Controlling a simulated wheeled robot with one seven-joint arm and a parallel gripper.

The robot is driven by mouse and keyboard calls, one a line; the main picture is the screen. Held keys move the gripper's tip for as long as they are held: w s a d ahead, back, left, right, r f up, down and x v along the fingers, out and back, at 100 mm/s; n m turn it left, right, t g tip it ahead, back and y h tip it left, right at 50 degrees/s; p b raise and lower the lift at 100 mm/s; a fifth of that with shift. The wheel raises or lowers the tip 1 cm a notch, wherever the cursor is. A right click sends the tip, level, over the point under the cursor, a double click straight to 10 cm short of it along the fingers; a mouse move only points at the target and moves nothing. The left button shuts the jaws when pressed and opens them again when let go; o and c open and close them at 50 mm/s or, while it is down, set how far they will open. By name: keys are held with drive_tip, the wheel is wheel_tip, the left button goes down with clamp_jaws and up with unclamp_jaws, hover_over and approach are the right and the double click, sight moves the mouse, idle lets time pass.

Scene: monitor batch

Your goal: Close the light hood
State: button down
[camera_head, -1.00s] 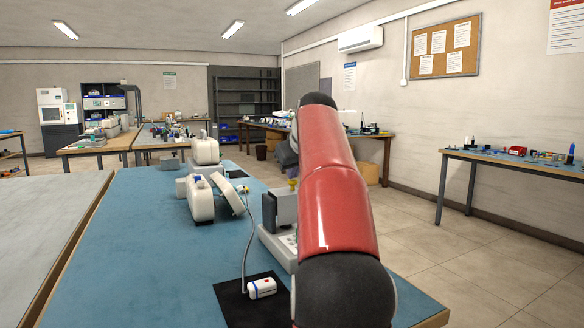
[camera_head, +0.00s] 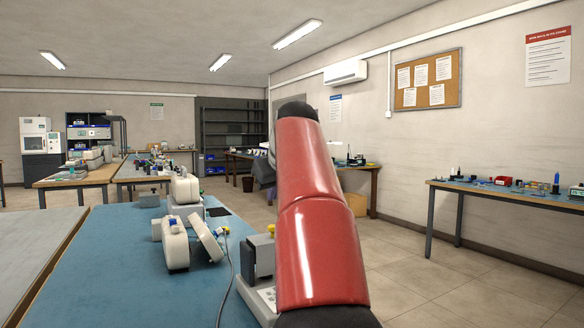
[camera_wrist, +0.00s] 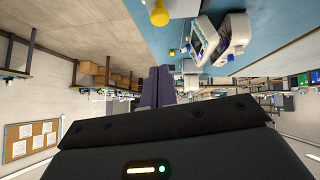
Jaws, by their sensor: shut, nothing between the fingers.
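A grey box-like unit (camera_head: 263,254) stands on a pale base (camera_head: 257,300) at the right side of the blue bench; it may be the light hood, but I cannot tell for certain. A yellow knob (camera_head: 271,229) shows at its top, and a yellow knob also shows at the top of the wrist view (camera_wrist: 159,14). My red arm covers the unit's right side. In the wrist view my gripper (camera_wrist: 156,72) has its two dark fingers together with nothing between them. It touches nothing that I can see.
White monitors (camera_head: 175,246) stand left of the grey unit on the blue bench (camera_head: 100,270); one panel (camera_head: 207,241) leans. A cable runs along the bench between them and the unit. A side table (camera_head: 500,190) stands at the right, with open floor before it.

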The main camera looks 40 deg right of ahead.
drive_tip(key=d+v, duration=0.1)
drive_tip(key=v, duration=0.8)
drive_tip(key=shift+s+r, duration=0.2)
drive_tip(key=shift+s, duration=0.3)
drive_tip(key=shift+a, duration=0.1)
